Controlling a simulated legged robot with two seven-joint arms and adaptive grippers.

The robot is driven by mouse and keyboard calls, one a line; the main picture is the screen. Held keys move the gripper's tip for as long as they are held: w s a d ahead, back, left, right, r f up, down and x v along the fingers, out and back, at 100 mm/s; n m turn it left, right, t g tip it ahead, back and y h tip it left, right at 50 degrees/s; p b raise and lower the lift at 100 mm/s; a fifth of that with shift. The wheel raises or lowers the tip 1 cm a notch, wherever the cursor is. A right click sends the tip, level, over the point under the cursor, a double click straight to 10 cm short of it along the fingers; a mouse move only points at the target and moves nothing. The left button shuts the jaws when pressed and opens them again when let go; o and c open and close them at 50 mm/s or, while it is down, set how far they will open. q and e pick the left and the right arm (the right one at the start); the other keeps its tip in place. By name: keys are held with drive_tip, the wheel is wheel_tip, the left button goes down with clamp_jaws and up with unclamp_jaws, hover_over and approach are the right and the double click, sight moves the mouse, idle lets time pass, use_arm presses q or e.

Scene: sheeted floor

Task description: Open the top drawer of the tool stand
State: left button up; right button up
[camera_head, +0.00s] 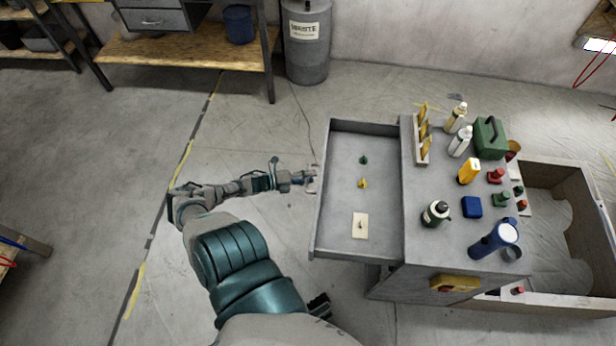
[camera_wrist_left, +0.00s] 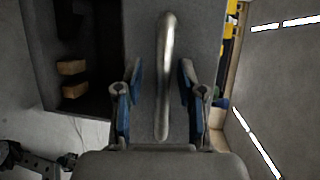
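The grey tool stand (camera_head: 385,285) stands right of centre in the head view. Its top drawer (camera_head: 340,140) is out to the left, with its inside in plain view. My left gripper (camera_head: 308,180) is at the drawer's front face. In the left wrist view, the metal bar handle (camera_wrist_left: 165,80) lies between the two fingers of the left gripper (camera_wrist_left: 158,98). The fingers are apart, with a gap on each side of the handle. A dark part of what looks like my right gripper (camera_head: 319,305) shows low in the head view; its fingers are unclear.
The drawer holds a green piece (camera_head: 364,160), a yellow piece (camera_head: 362,183) and a beige plate (camera_head: 360,232). Bottles, a green case (camera_head: 490,138) and a blue cylinder (camera_head: 488,246) stand on top. A grey drum (camera_head: 306,50) stands behind. The floor to the left is clear.

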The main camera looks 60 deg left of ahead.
use_arm(q)
drive_tip(key=shift+s, duration=0.1)
drive_tip(key=v, duration=1.1)
drive_tip(key=shift+s+a, duration=0.3)
drive_tip(key=shift+s, duration=0.05)
drive_tip(key=shift+r, duration=0.1)
